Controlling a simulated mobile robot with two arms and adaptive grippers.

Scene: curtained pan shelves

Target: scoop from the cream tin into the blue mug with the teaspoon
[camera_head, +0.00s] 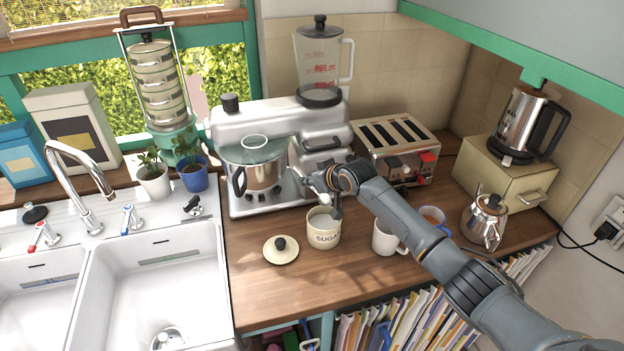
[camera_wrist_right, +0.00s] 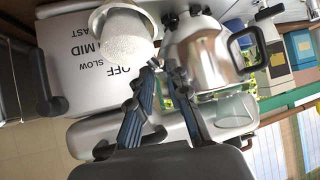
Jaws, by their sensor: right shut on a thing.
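The cream tin (camera_head: 323,232), marked SUGAR, stands open and upright on the wooden counter. Its white, grainy contents (camera_wrist_right: 128,42) show in the wrist view. My right gripper (camera_head: 335,208) is over the tin's right rim, pointing down. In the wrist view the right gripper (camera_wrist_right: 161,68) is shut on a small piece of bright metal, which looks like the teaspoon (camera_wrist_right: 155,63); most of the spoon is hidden. The blue mug (camera_head: 441,226), with orange-brown liquid inside, stands to the right, partly hidden behind my right arm. My left gripper is not in view.
The tin's cream lid (camera_head: 281,252) lies left of the tin. A white mug (camera_head: 386,240) stands between tin and blue mug, close under my arm. A steel kettle (camera_head: 485,220) is right, a mixer (camera_head: 240,125) and toaster (camera_head: 396,140) behind. The sink (camera_head: 150,275) is left.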

